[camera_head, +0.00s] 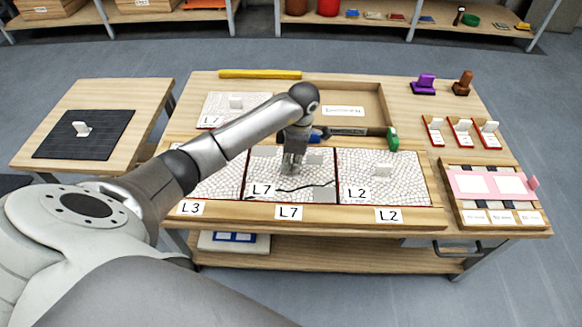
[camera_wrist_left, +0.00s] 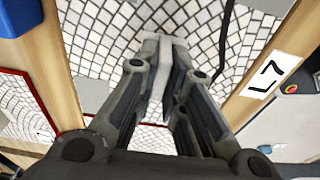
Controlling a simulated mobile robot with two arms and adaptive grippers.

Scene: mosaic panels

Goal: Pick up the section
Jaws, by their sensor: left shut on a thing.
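My left gripper (camera_head: 291,168) is over the middle bay of the table's front tray. It is shut on the white upright handle (camera_wrist_left: 157,75) of a white mosaic section, which shows under the fingers in the left wrist view (camera_wrist_left: 215,25). In the head view this section (camera_head: 262,172) bears an L7 label and a black curved line. Bare grey patches (camera_head: 325,195) show in the bay beside it. I cannot tell whether the section is raised. The bay's front edge also has an L7 label (camera_head: 288,212). My right gripper is not in view.
The neighbouring bays hold an L3 panel (camera_head: 222,183) and an L2 panel (camera_head: 400,185) with a white handle. Another L7 section (camera_head: 220,108) lies behind. A side table (camera_head: 60,100) is left.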

